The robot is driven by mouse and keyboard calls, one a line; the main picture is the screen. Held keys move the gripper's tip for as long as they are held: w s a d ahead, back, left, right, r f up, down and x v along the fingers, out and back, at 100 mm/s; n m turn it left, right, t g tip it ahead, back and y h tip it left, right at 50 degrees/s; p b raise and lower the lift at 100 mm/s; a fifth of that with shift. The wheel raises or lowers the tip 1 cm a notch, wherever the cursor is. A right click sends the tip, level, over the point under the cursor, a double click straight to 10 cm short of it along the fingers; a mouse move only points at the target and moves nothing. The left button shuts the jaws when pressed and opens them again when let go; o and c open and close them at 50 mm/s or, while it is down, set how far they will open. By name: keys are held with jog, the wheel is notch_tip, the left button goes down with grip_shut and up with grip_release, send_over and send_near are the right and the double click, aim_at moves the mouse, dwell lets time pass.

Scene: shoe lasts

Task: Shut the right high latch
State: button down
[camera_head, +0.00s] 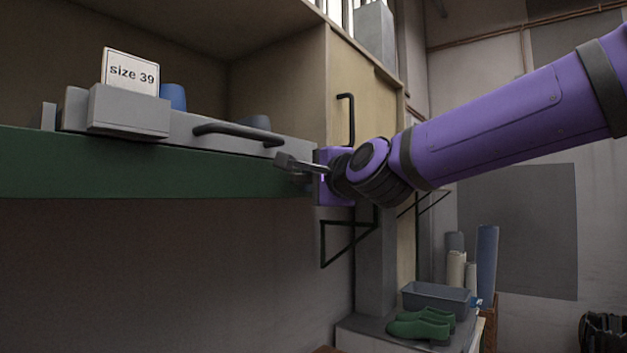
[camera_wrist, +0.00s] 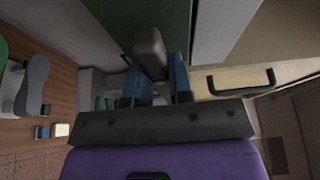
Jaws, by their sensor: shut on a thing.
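In the wrist view, a grey block-like lever (camera_wrist: 150,48), which I take to be the latch, sits between the two blue fingers of my gripper (camera_wrist: 160,78). My gripper is shut on it at the green shelf edge. In the head view, my gripper (camera_head: 308,168) reaches in from the right to the right end of the green shelf front (camera_head: 150,170). A short grey piece (camera_head: 288,161) sticks out left from it, roughly level. The purple wrist hides the latch's mount, so its exact seating cannot be told.
Above the green edge lies a grey drawer-like front with a black bar handle (camera_head: 240,132) and a "size 39" card (camera_head: 131,72). A black upright handle (camera_head: 346,115) is on the wooden side panel just above my wrist. A black bracket (camera_head: 345,240) hangs below. Green shoes (camera_head: 420,328) stand lower right.

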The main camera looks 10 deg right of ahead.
jog(key=n+y, duration=0.2)
jog(key=n, duration=0.3)
jog(key=n+t+y, duration=0.1)
jog(key=n+y, duration=0.1)
jog(key=n, duration=0.3)
jog(key=n+y, duration=0.2)
jog(key=n, duration=0.4)
jog(key=shift+w+d+f, duration=0.1)
jog(key=shift+f, duration=0.2)
jog(key=shift+n+g+y, duration=0.45)
jog(key=shift+n+y, duration=0.25)
jog(key=shift+n, duration=0.85)
jog(key=shift+n+g+y, duration=0.45)
jog(key=shift+n+y, duration=0.25)
jog(key=shift+n, duration=1.15)
jog(key=c, duration=1)
grip_release()
jog(key=shift+r, duration=0.1)
